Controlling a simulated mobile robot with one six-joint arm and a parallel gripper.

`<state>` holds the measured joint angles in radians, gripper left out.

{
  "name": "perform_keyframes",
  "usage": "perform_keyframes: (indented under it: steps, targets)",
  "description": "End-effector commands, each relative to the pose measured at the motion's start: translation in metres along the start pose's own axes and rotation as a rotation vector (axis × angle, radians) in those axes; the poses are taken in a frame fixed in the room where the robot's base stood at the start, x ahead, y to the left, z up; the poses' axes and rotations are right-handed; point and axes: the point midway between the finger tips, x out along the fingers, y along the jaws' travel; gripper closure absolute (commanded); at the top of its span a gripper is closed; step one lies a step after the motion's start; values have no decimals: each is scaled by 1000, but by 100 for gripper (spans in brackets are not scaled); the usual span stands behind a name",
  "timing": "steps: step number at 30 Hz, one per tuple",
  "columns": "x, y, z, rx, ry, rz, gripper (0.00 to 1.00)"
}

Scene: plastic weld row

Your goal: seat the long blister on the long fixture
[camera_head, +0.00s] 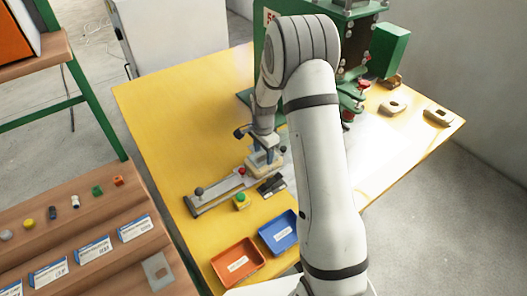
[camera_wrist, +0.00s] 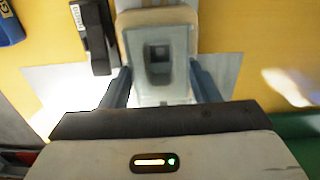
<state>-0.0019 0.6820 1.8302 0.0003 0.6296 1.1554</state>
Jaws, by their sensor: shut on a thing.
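The long blister (camera_wrist: 176,88) is a pale, see-through tray with a square recess, in the middle of the wrist view. My gripper (camera_wrist: 160,72) is shut on it, one finger at each side. The tan long fixture (camera_wrist: 126,42) shows around the blister's far end, below it. Whether the blister rests on it or hangs just above, I cannot tell. In the head view my gripper (camera_head: 264,142) points down over the tan fixture (camera_head: 257,163) by the metal slide (camera_head: 218,190). The blister is hard to make out there.
A black labelled part (camera_wrist: 98,38) lies close left of the fixture in the wrist view. A green button (camera_head: 241,201), an orange bin (camera_head: 237,262) and a blue bin (camera_head: 279,232) stand nearer. The green press (camera_head: 391,46) is behind; tan fixtures (camera_head: 437,116) lie right.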

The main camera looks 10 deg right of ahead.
Motion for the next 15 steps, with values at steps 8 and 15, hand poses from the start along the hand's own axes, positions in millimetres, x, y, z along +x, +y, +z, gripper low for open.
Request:
perform_keyframes:
  steps: [8,15]
  targets:
    - [7,0,0,0,0,0,59]
    - [9,0,0,1,0,0,59]
